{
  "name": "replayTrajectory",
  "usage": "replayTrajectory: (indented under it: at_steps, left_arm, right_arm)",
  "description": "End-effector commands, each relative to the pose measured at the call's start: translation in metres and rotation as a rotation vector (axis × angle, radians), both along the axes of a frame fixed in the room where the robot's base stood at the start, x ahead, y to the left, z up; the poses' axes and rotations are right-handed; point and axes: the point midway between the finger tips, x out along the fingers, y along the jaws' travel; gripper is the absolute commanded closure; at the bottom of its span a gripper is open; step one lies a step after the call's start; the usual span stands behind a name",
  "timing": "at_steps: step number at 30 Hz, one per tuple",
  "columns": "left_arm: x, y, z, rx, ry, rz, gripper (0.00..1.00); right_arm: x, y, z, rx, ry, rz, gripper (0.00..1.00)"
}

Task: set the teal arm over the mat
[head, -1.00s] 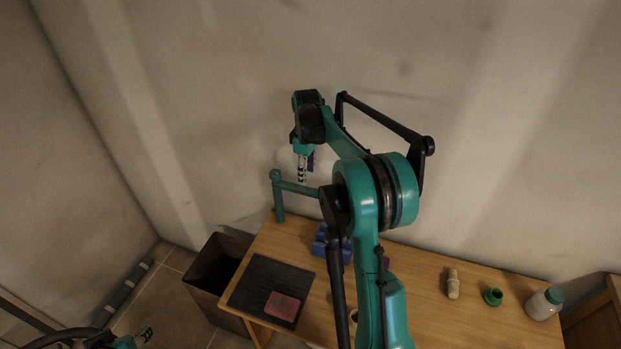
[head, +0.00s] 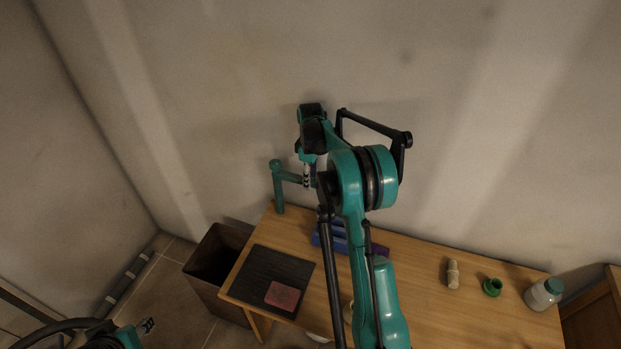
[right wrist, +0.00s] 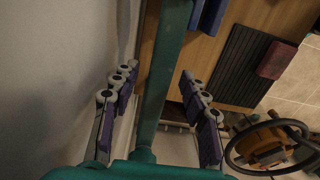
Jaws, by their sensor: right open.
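The teal arm (head: 288,176) is a bar reaching right from a teal post (head: 279,194) at the table's back left corner. The black mat (head: 262,267) lies to the front of it, with the bar not over it. My right gripper (head: 308,180) is open at the bar and hides its far end in the head view. In the right wrist view, the teal arm (right wrist: 163,75) runs between the spread fingers of my right gripper (right wrist: 158,112), with gaps on both sides. My left gripper (head: 147,325) is at the lower left, off the table, too small to read.
A red block (head: 283,296) lies on the mat. Blue blocks (head: 330,237) stand behind my right arm, partly hidden. A peg (head: 453,274), a green ring (head: 492,287) and a jar (head: 543,294) stand at the right. A brown bin (head: 209,277) is left of the table.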

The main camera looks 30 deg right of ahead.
Motion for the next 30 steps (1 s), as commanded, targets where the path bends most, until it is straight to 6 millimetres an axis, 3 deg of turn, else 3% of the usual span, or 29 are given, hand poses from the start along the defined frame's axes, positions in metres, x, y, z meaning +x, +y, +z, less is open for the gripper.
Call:
replayTrajectory:
  at_steps: [3, 8, 20, 30]
  left_arm:
    - [0.0, 0.0, 0.0, 0.0, 0.0, 0.0, 0.6]
    - [0.0, 0.0, 0.0, 0.0, 0.0, 0.0, 0.6]
    - [0.0, 0.0, 0.0, 0.0, 0.0, 0.0, 0.6]
    - [0.0, 0.0, -0.001, 0.0, 0.0, 0.0, 0.6]
  right_arm:
    - [0.0, 0.0, 0.0, 0.0, 0.0, 0.0, 0.58]
    - [0.0, 0.0, 0.001, 0.0, 0.0, 0.0, 1.0]
    - [-0.003, 0.004, 0.001, 0.0, 0.0, -0.035, 1.0]
    - [-0.018, 0.028, 0.001, 0.0, 0.0, -0.25, 1.0]
